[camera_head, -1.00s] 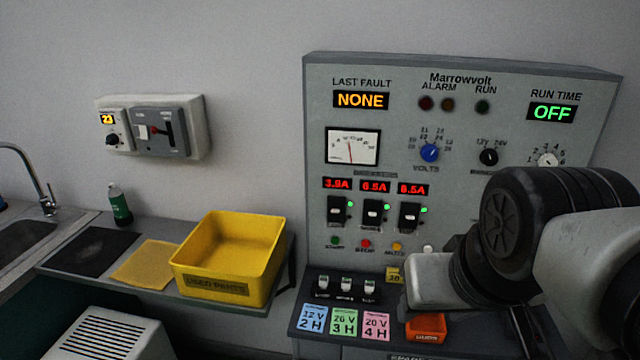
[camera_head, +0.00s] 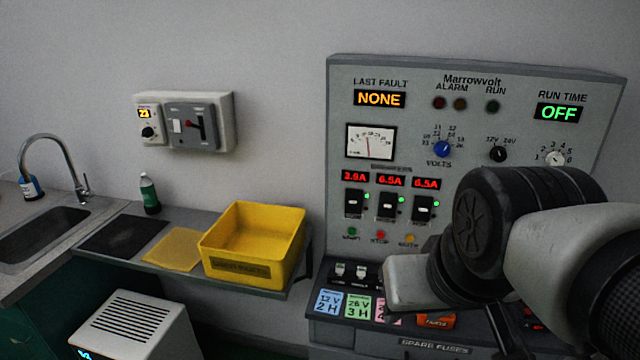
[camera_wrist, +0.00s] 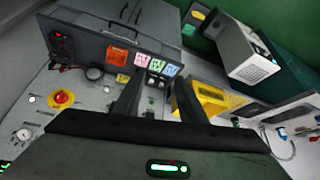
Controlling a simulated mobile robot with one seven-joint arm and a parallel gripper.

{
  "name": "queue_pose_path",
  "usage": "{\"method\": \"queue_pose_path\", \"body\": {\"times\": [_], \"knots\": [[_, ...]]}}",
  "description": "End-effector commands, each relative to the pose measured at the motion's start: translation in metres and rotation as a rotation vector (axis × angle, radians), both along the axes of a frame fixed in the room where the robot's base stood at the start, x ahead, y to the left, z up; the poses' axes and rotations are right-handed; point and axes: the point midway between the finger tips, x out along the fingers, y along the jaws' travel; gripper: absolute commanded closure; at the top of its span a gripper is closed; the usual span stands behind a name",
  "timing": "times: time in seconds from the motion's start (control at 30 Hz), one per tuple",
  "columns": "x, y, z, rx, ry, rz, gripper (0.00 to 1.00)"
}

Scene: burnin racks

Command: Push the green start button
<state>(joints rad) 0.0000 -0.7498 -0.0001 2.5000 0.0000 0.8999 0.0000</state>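The green start button (camera_head: 352,231) is a small round button at the lower left of the grey control panel (camera_head: 610,95), left of the red stop button (camera_head: 380,235) and the amber button (camera_head: 410,238). Its label is blurred. My arm crosses the lower right of the panel in the head view, where my fingertips cannot be made out. In the wrist view my gripper (camera_wrist: 160,80) has two dark fingers standing apart with nothing held between them. The panel fills the left and middle there. I cannot surely pick out the green button in that view.
A yellow bin (camera_head: 225,268) stands on the shelf left of the panel. Coloured cards (camera_head: 327,302) and an orange fuse box (camera_head: 436,320) are at the panel's base. A red emergency knob (camera_wrist: 63,98) shows in the wrist view. A green bottle (camera_head: 150,195) stands further left.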

Motion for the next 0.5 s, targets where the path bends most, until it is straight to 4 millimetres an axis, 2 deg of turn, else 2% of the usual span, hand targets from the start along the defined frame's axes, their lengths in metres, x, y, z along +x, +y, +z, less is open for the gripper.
{"method": "queue_pose_path", "body": {"times": [0.03, 0.2, 0.5], "knots": [[0.0, 0.0, 0.0, 0.0, 0.0, 0.0, 0.71], [0.0, 0.0, 0.0001, 0.0, 0.0, 0.0, 1.0], [0.0, 0.0, 0.0001, 0.0, 0.0, 0.0, 1.0]]}}
